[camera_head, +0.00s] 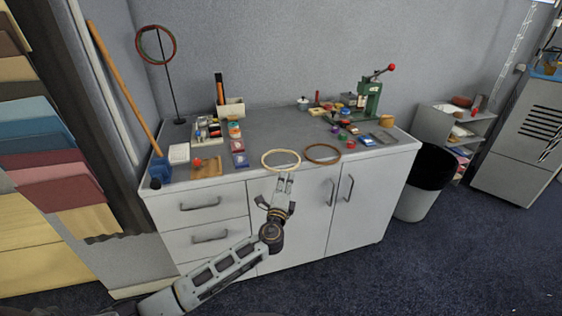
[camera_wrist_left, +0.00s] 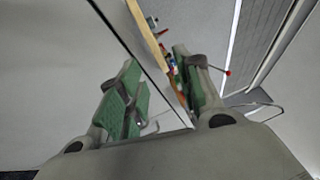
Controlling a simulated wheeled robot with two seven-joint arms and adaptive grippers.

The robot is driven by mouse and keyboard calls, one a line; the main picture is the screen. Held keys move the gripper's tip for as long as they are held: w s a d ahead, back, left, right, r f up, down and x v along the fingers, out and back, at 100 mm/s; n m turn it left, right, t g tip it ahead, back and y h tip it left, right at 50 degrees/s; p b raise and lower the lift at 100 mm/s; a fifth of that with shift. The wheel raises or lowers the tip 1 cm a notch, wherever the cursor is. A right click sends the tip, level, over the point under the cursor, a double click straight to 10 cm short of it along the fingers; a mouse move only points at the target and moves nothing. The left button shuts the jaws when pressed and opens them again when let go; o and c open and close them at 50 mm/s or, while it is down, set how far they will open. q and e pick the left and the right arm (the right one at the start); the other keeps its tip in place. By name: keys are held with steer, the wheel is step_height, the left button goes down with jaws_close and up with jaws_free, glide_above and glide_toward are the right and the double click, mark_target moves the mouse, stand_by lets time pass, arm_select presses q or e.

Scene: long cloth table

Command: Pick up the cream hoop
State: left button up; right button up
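The cream hoop (camera_head: 281,150) lies flat on the grey top of the cabinet, near its front edge, in the head view. My left gripper (camera_head: 286,178) is just in front of that edge, close below the hoop in the picture. The hoop is not between its fingers. In the left wrist view the two green-padded fingers (camera_wrist_left: 156,62) stand apart with nothing held. I cannot make out the cream hoop in that view. My right gripper is not in view.
A brown hoop (camera_head: 322,146) lies just right of the cream one. A green press (camera_head: 371,101) stands behind right, and small boxes (camera_head: 238,146) lie to the left. A black-lined bin (camera_head: 428,180) stands right of the cabinet. A stand with a ring (camera_head: 168,72) rises at back left.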

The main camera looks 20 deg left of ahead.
arm_select(q)
steer(key=shift+w+a+r, duration=0.1)
steer(key=shift+w+r, duration=0.05)
steer(key=shift+w, duration=0.9)
steer(key=shift+w+a+r, duration=0.1)
steer(key=shift+w, duration=0.95)
jaws_close()
